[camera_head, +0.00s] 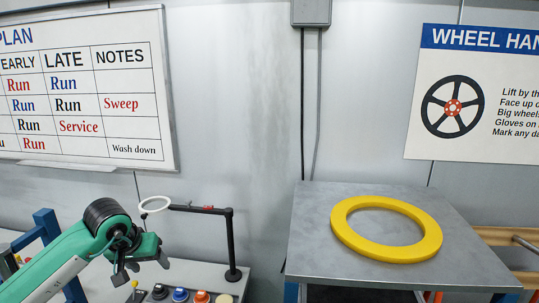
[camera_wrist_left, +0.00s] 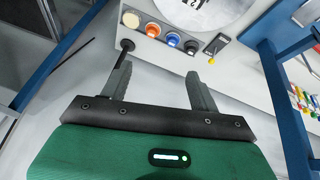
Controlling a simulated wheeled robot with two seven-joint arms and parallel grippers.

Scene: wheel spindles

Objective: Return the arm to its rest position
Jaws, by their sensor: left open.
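My green left arm comes in from the left in the head view, bent at a black joint. Its gripper (camera_head: 141,270) points downward with its fingers apart, in front of a light bench with colored knobs. In the left wrist view the gripper (camera_wrist_left: 157,78) is open, with nothing between its two dark fingers. My right arm and gripper are not in view.
A yellow ring (camera_head: 388,255) lies flat on a grey table (camera_head: 310,235) at the right. A black post (camera_head: 231,245) with a horizontal arm and white hoop (camera_head: 154,205) stands beyond my left gripper. A blue frame (camera_head: 45,225) stands at the left.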

